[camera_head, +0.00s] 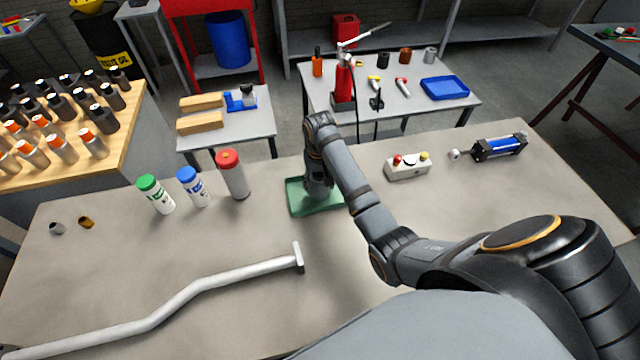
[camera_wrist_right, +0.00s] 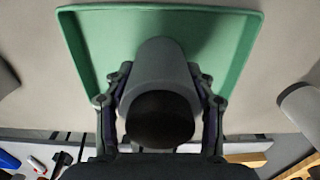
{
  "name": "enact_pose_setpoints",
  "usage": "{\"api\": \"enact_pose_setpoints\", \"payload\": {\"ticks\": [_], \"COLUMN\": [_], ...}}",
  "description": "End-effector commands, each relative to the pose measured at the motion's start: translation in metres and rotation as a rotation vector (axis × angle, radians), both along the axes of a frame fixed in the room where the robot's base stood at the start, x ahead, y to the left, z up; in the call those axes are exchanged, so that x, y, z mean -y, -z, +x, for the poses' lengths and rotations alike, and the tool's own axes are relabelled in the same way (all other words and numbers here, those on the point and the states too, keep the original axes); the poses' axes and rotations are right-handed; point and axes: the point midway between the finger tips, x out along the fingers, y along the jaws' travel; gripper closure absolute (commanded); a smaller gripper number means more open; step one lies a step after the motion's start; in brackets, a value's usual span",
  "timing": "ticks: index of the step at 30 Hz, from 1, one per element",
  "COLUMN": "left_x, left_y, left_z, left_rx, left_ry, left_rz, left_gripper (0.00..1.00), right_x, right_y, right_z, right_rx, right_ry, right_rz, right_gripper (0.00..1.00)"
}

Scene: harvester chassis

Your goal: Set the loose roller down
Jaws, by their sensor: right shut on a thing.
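My right gripper (camera_head: 318,190) points down over the green tray (camera_head: 296,208) in the head view. In the right wrist view its two fingers (camera_wrist_right: 160,100) are shut on the sides of a grey cylinder, the loose roller (camera_wrist_right: 158,58), which has a dark round near end. The roller's far end lies over the green tray (camera_wrist_right: 90,45), within its rim. I cannot tell whether it touches the tray floor. In the head view the arm and gripper mostly hide the roller. My left gripper is not in view.
A red-capped canister (camera_head: 233,178), a blue-capped bottle (camera_head: 194,188) and a green-capped bottle (camera_head: 156,195) stand left of the tray. A bent pipe (camera_head: 200,285) lies in front. A button box (camera_head: 408,167) and blue cylinder unit (camera_head: 499,147) are right. Bench space between is clear.

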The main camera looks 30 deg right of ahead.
Motion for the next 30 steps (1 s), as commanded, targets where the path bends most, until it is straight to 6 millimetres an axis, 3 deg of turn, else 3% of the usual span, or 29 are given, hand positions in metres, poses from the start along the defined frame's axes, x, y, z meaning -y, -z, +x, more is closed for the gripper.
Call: {"api": "enact_pose_setpoints", "payload": {"ticks": [2, 3, 8, 20, 24, 27, 30], "left_x": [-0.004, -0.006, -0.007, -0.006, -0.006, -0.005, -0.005], "left_y": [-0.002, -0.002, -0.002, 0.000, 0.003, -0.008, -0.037], "left_z": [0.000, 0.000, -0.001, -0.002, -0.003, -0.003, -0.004], "left_rx": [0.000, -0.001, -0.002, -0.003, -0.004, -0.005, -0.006], "left_ry": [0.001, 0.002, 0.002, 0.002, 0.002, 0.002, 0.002], "left_rz": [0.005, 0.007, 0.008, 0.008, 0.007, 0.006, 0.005], "left_gripper": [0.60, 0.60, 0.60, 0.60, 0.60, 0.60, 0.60], "right_x": [0.000, 0.000, 0.000, 0.000, 0.000, 0.000, 0.000], "right_y": [0.001, 0.002, 0.003, -0.005, -0.033, -0.065, -0.094], "right_z": [0.000, 0.000, 0.000, 0.001, 0.001, 0.001, 0.000], "right_rx": [0.001, 0.000, 0.000, 0.003, 0.006, 0.005, 0.000], "right_ry": [0.000, 0.000, 0.000, 0.000, 0.000, 0.000, 0.000], "right_rz": [0.000, 0.000, 0.000, -0.001, -0.001, 0.000, 0.000], "right_gripper": [0.99, 0.43, 0.22, 0.22, 0.22, 0.22, 0.22]}}
